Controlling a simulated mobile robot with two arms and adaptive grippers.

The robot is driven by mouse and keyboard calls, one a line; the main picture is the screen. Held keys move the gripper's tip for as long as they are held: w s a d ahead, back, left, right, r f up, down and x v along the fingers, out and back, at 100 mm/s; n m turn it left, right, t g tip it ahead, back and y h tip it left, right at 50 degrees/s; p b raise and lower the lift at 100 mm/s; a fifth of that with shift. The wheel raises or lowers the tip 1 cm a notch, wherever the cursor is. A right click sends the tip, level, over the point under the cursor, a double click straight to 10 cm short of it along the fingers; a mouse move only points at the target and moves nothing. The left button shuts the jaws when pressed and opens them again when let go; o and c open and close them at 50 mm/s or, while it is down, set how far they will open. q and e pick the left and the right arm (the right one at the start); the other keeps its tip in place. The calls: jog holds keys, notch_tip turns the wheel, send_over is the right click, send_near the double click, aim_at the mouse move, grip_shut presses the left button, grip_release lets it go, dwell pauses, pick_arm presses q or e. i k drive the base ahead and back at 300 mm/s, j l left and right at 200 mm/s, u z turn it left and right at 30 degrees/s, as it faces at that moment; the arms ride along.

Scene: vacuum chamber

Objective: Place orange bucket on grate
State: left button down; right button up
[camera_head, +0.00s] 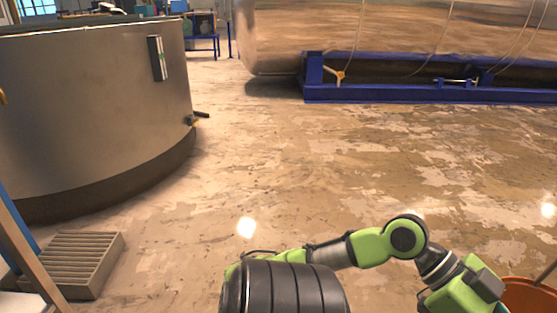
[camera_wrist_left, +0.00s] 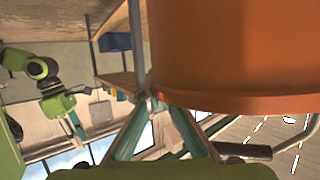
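The orange bucket (camera_head: 532,298) is cut off at the bottom right corner of the head view. In the left wrist view the bucket (camera_wrist_left: 235,50) is large and close, with its rim at the lower side and a dark handle grip beside it. My left gripper (camera_wrist_left: 152,100) has its fingers converged at the bucket's rim and looks shut on it; the contact is partly hidden. The head view shows my left arm's wrist next to the bucket. The grate (camera_head: 85,255), a slatted box, lies on the floor at lower left. My right gripper (camera_wrist_left: 76,126) is small at the left of the wrist view.
A large metal cylinder (camera_head: 95,110) stands behind the grate. A blue frame (camera_head: 430,95) under a big horizontal tank lies at the back right. A blue and wooden upright (camera_head: 25,250) stands by the grate's left side. The floor between is clear.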

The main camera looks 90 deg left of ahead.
aim_at(72, 254)
jog(key=k+j, duration=0.1)
jog(key=j, duration=0.9)
jog(key=k+j, duration=0.15)
jog(key=j, duration=0.4)
jog(key=k+j, duration=0.1)
jog(key=j, duration=0.4)
jog(key=j+u, duration=0.2)
jog(key=u, duration=0.15)
jog(key=j+u, duration=0.45)
jog(key=u, duration=3.4)
jog(key=i+j, duration=0.15)
